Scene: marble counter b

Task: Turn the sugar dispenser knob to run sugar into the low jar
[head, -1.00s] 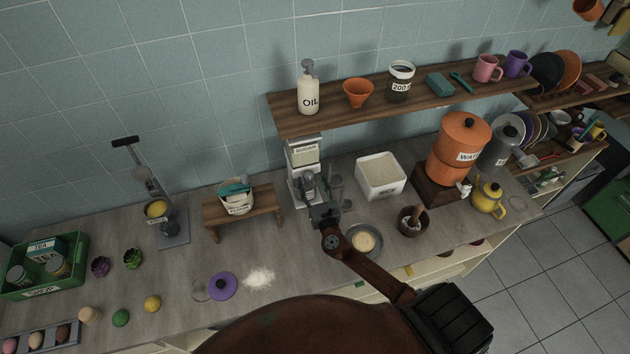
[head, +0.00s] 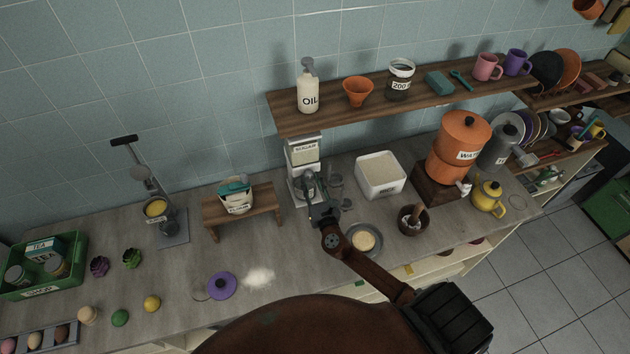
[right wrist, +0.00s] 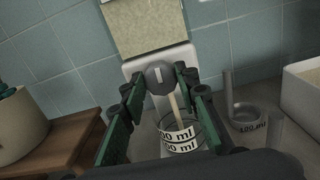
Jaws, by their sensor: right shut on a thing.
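The sugar dispenser (head: 304,154), white with a SUGAR label, stands under the shelf's left end; its clear hopper shows in the right wrist view (right wrist: 143,25). My right gripper (head: 311,191) reaches its front. In the right wrist view, its green-padded fingers (right wrist: 165,80) are shut on the round grey knob (right wrist: 158,76), which has a white mark. A narrow pale stream (right wrist: 174,106) drops below the knob into a clear jar (right wrist: 182,138) with ml markings. The fingers partly hide this jar, and its fill level is unclear. My left gripper is not in view.
A grey measuring cup (right wrist: 249,117) marked 100 ml stands right of the dispenser. A white tub (head: 381,178) is farther right, and a low wooden stand (head: 244,208) is left. The wooden shelf (head: 430,89) overhangs behind.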

